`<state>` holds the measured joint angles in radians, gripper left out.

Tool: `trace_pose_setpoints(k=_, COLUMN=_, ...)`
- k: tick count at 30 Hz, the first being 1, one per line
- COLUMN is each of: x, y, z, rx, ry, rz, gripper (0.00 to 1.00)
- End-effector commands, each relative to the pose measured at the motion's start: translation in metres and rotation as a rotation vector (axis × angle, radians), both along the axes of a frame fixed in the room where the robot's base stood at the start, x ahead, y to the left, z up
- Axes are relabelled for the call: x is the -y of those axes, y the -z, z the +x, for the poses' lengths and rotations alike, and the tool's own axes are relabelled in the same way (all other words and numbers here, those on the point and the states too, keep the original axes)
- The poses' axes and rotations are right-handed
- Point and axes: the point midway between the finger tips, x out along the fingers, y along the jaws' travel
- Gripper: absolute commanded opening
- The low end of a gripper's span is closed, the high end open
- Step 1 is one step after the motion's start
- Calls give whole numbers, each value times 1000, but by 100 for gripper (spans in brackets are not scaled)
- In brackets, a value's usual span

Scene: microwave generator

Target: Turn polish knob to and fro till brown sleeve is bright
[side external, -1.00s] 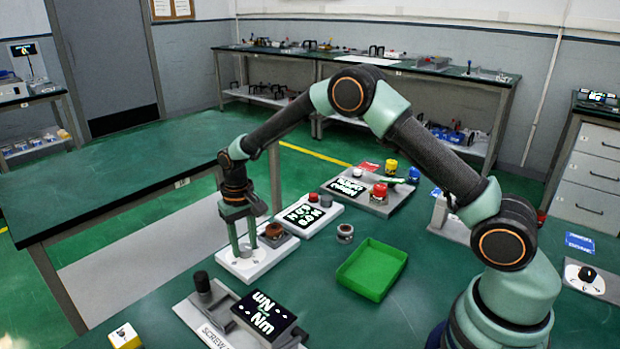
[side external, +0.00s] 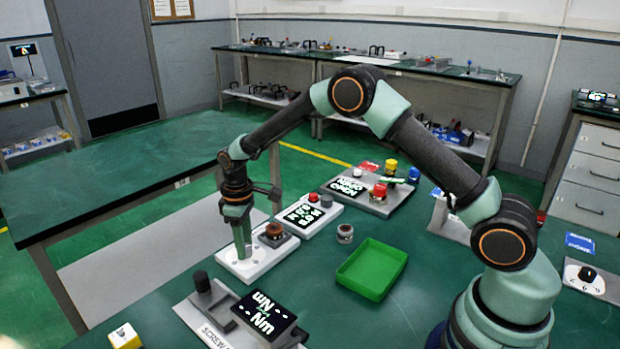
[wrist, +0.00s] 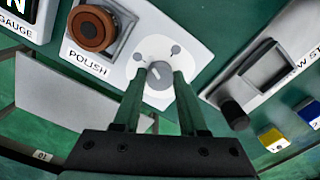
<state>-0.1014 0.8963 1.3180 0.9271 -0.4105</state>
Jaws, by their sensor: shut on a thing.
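The polish knob (wrist: 159,76) is a grey round knob with a white mark, on a pale plate in the wrist view. My gripper (wrist: 157,80) is shut on it, one finger on each side. In the side view my gripper (side external: 243,252) reaches down onto the white polish unit (side external: 262,264), and its fingers hide the knob there. The brown sleeve (wrist: 92,28) sits upright in a grey holder beside the knob, above the POLISH label. It also shows in the side view (side external: 273,231), dull reddish brown, apart from my fingers.
A gauge unit with a display (side external: 303,216) stands behind the polish unit. A green tray (side external: 371,270) and a small metal ring piece (side external: 345,233) lie to the right. A screw station (side external: 240,312) stands in front, with a yellow block (side external: 124,337) at its left.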

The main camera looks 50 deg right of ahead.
Motion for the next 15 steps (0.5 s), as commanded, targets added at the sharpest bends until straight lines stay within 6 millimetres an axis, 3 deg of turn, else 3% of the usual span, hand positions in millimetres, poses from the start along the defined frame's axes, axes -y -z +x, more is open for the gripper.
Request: trace_pose_setpoints(k=15, x=0, y=-1, z=0, rx=-1, ry=-34, rz=0, gripper=0)
